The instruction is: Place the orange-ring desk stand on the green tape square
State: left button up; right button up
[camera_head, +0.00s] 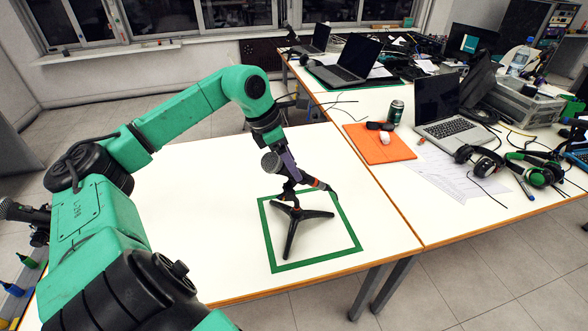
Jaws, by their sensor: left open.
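The desk stand (293,224) is black with splayed legs and stands on the white table, its visible legs inside the green tape square (350,233). Its upper part and orange ring cannot be told apart clearly from the gripper in front. My left gripper (309,191) is open, low over the stand, with its fingers around or beside the top of the stand; I cannot tell whether they touch it. Small reddish-orange marks show near the fingers. My right gripper is not in view.
To the right, a second table holds an orange mat (380,146), a green can (396,111), a laptop (440,110), headphones (480,160) and cables. A dark microphone-like object (20,212) is at the far left. The white table (200,220) around the square is mostly clear.

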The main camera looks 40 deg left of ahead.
pick_arm(q)
jog(key=b+v, duration=0.1)
jog(key=v, duration=0.9)
jog(key=shift+d, duration=0.1)
